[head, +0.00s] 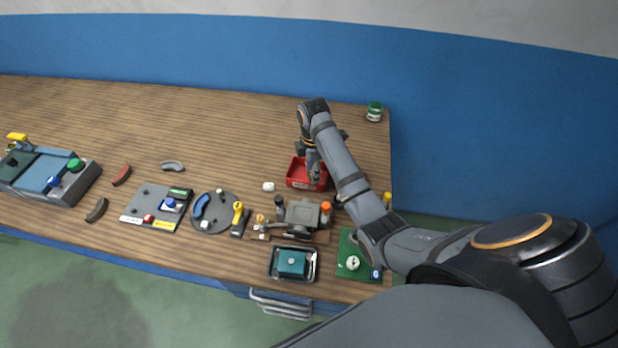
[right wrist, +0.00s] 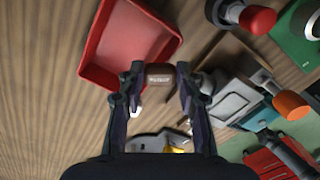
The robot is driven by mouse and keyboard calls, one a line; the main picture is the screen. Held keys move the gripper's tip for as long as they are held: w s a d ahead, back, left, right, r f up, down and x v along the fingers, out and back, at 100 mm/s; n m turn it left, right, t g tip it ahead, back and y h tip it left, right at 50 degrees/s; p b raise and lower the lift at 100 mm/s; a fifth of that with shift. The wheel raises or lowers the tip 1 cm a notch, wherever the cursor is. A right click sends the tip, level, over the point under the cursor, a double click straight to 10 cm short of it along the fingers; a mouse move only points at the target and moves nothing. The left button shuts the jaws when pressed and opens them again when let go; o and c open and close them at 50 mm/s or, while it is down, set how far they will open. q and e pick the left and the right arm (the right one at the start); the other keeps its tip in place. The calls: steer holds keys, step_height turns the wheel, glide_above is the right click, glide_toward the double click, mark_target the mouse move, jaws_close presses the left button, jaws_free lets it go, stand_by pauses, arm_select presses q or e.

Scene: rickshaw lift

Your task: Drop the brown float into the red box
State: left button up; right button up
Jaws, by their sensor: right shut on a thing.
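The brown float (right wrist: 159,76) is a small block with a pale label, held between the fingertips of my right gripper (right wrist: 158,82). The red box (right wrist: 128,46) is an open tray at the upper left in the right wrist view, and the float appears just past its near corner there. In the head view the red box (head: 292,178) stands on the table, and my right gripper (head: 315,172) appears in front of or over it. The float cannot be made out in the head view. The inside of the box that shows in the wrist view looks empty. My left gripper is not in view.
A green jar (head: 375,111) is at the back right. A black tray (head: 274,274) lies near the front edge.

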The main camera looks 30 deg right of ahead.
steer(key=w+d+r+n+p, duration=0.3)
steer(key=w+r+p, duration=0.2)
steer(key=p, duration=0.6)
step_height(320, 180, down, 7)
steer(key=b, duration=0.6)
steer(key=shift+w+b, duration=0.15)
steer(key=shift+b, duration=0.15)
steer(key=shift+r, duration=0.15)
steer(key=o, duration=0.9)
step_height(320, 180, up, 12)
steer(key=shift+r, duration=0.1)
